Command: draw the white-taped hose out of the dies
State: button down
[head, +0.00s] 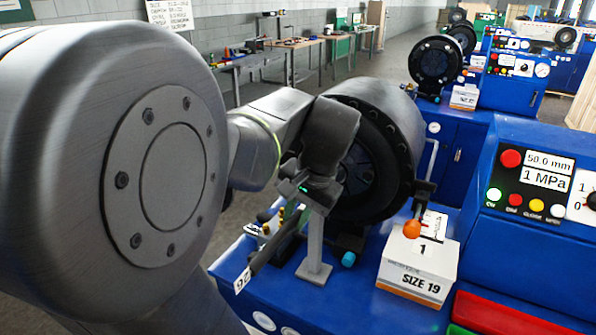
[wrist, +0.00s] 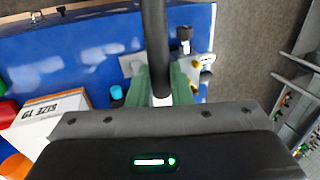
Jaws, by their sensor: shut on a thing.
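My gripper (wrist: 162,86) is shut on the dark hose (wrist: 155,45), with one green finger on each side. A white band, seemingly the tape, shows on the hose between the fingers in the wrist view. In the head view the hose (head: 268,252) slants to the lower left, with a white numbered tag (head: 242,280) at its near end. The black round crimper head (head: 404,125) stands behind my gripper. My wrist and arm hide its die opening, so I cannot tell whether the hose's far end is inside the dies.
A grey post on a foot (head: 314,255) stands close to the hose. A white SIZE 19 box (head: 420,268) and an orange ball knob (head: 412,229) are to the right. The blue control panel (head: 520,185) reads 50.0 mm and 1 MPa. More crimpers stand behind.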

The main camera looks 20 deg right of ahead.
aim_at(297, 218)
jog(key=shift+r, duration=0.2)
jog(key=shift+r+p, duration=3.2)
jog(key=shift+r, duration=0.15)
